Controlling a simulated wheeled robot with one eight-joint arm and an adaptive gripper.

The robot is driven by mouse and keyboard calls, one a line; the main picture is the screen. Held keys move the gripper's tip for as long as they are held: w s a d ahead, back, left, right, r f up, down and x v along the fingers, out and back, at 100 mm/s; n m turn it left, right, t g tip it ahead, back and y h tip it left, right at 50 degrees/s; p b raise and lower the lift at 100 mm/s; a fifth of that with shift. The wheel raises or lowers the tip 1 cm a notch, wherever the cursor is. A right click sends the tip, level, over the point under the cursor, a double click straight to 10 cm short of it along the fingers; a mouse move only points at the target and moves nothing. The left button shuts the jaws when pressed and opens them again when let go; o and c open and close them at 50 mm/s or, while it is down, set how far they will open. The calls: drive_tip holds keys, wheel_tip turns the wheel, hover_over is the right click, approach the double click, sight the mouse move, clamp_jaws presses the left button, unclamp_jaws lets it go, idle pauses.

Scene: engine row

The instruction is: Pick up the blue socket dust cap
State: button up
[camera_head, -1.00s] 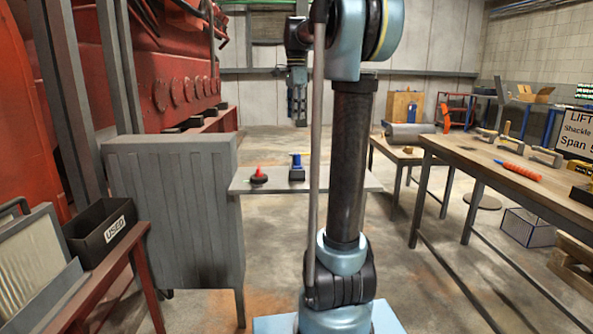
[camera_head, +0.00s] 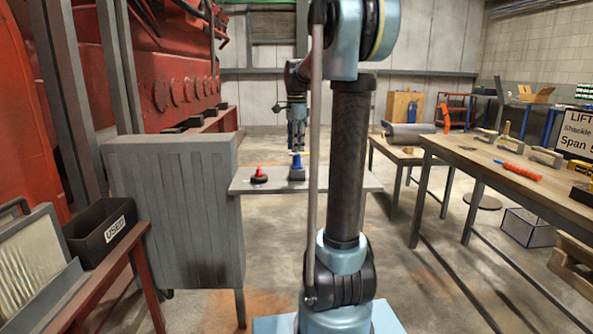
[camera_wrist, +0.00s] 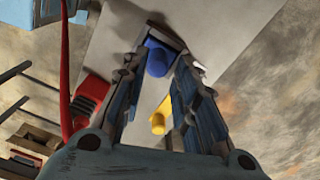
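The blue socket dust cap (camera_wrist: 157,58) shows in the wrist view between the far ends of my gripper's two fingers. In the head view the blue piece (camera_head: 297,173) stands on the small grey table (camera_head: 340,183), right below my gripper (camera_head: 297,150). In the wrist view my gripper (camera_wrist: 162,62) is open, with one finger on each side of the cap. A gap shows between the fingers; I cannot tell whether either touches the cap. A yellow part (camera_wrist: 160,118) shows between the fingers, nearer the palm.
A red-topped dark piece (camera_head: 259,175) stands on the same table, left of the blue one. A grey cabinet (camera_head: 175,215) adjoins the table on the left. A wooden workbench (camera_head: 510,170) with tools stands to the right.

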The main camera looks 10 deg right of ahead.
sight(297, 156)
drive_tip(key=shift+d+f, duration=0.15)
drive_tip(key=shift+f, duration=1.15)
drive_tip(key=shift+d+f, duration=0.1)
drive_tip(key=shift+f, duration=1.15)
clamp_jaws()
